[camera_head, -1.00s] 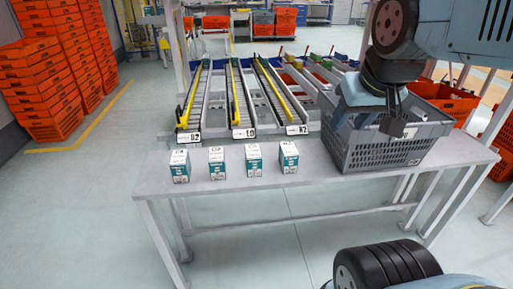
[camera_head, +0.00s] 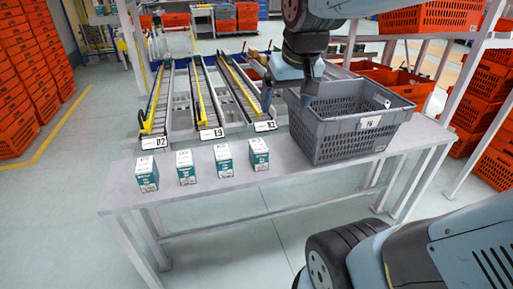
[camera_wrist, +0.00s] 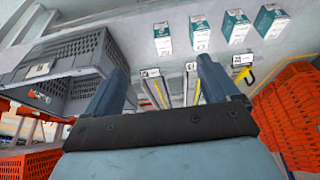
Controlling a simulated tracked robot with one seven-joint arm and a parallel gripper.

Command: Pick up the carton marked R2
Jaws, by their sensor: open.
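Four-sided white and teal cartons stand upright in a row on the grey table (camera_head: 225,200). The rightmost carton (camera_head: 258,154) has a top mark that looks like R2, too small to be sure; in the wrist view it appears as the leftmost carton (camera_wrist: 162,39). The other cartons (camera_head: 147,174), (camera_head: 186,167), (camera_head: 223,160) stand apart to its left. My gripper (camera_head: 287,93) is above the table's back edge, by the left side of the grey crate, higher than the cartons. Its two fingers (camera_wrist: 162,72) are spread with nothing between them in the wrist view.
The grey crate (camera_head: 340,140) stands on the table, right of the cartons. Roller lanes with yellow rails (camera_head: 203,100) and tags lie behind the table. Orange totes (camera_head: 25,85) are stacked at left and others (camera_head: 485,150) at right. The tabletop before the cartons is clear.

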